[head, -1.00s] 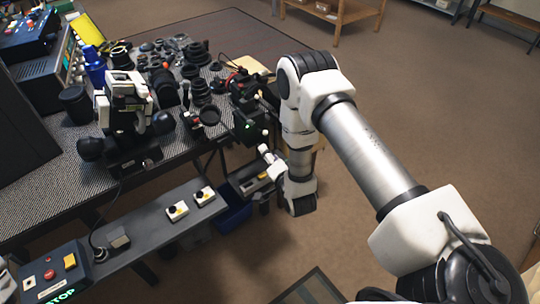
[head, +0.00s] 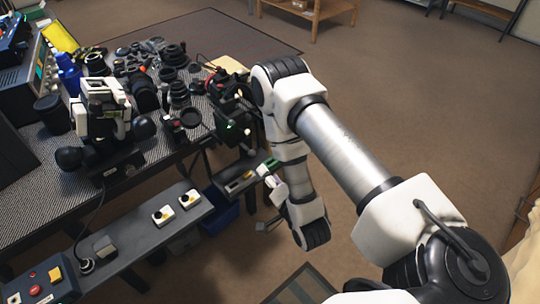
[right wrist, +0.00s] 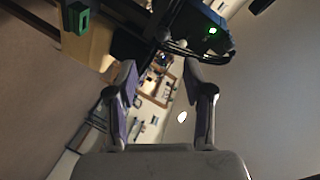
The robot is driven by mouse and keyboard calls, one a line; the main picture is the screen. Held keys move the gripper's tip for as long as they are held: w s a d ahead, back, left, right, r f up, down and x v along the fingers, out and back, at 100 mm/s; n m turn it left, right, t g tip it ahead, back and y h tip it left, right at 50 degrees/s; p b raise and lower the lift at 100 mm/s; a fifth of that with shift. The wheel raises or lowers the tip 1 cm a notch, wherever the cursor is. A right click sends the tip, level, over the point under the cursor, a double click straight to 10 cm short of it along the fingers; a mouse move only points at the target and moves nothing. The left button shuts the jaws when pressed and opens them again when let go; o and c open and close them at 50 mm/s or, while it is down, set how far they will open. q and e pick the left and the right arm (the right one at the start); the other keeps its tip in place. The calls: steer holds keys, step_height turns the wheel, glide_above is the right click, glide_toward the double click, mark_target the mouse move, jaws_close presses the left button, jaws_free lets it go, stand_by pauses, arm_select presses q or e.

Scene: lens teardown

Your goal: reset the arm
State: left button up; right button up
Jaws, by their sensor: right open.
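My right arm comes in from the right in the head view and bends down at its elbow beside the table. My right gripper (head: 270,175) is small there and partly hidden by its own wrist, near the table's right end. In the right wrist view my right gripper (right wrist: 160,95) is open, with its two fingers apart and nothing between them. A dark device with a green light (right wrist: 212,30) shows beyond the fingers. My left gripper is not in view.
The table (head: 35,190) carries several dark lens parts and a white-and-black device (head: 105,110). A lower shelf (head: 140,235) holds buttons. A blue bin (head: 220,212) stands below the table. The brown floor (head: 420,110) to the right is open.

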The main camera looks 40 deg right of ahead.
stand_by(0.3)
steer(key=s+a+f+n+g+y, duration=0.1)
steer(key=s+a+f+n+g, duration=0.1)
steer(key=s+f+n+g, duration=0.2)
steer(key=s+a+f+n+g+p, duration=0.1)
steer(key=s+f+n+g, duration=0.3)
steer(key=s, duration=0.5)
steer(key=s+a+f+n+g+y, duration=0.1)
steer(key=s+a+f+n+g, duration=0.2)
steer(key=s+g, duration=0.4)
steer(key=shift+s+a+f+n+y, duration=0.15)
steer(key=shift+s+f+n+y, duration=0.3)
steer(key=shift+n, duration=0.65)
steer(key=shift+w, duration=0.1)
